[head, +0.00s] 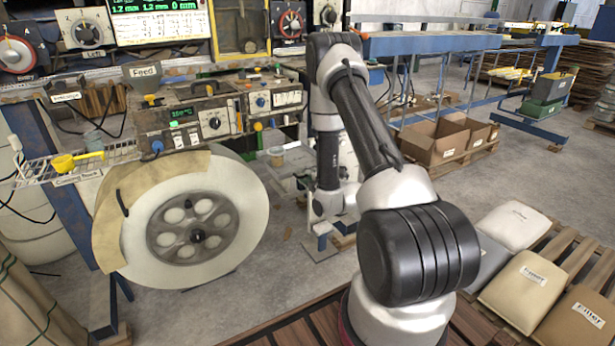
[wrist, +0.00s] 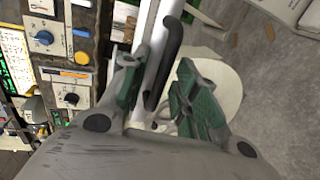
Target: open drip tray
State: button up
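My gripper (wrist: 158,72) shows in the wrist view with its two green-padded fingers apart. A black curved handle (wrist: 171,48) lies in the gap between the fingers, beside a long white bar or edge (wrist: 148,38). The fingers do not visibly clamp the handle; I cannot tell whether either touches it. This handle appears to belong to the drip tray, whose body is mostly hidden. In the head view, my arm reaches down beside the machine, and neither the fingertips nor the handle can be made out clearly.
A control panel (wrist: 70,50) with knobs stands close on the left in the wrist view. In the head view, a large roll (head: 235,215) stands below the panel (head: 185,120). Filler sacks (head: 525,285) and cardboard boxes (head: 440,140) are at right. Concrete floor (head: 290,250) lies between.

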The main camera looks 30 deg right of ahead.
jog(key=v, duration=0.7)
jog(key=shift+s, duration=0.25)
jog(key=shift+r, duration=0.1)
dwell(0.4)
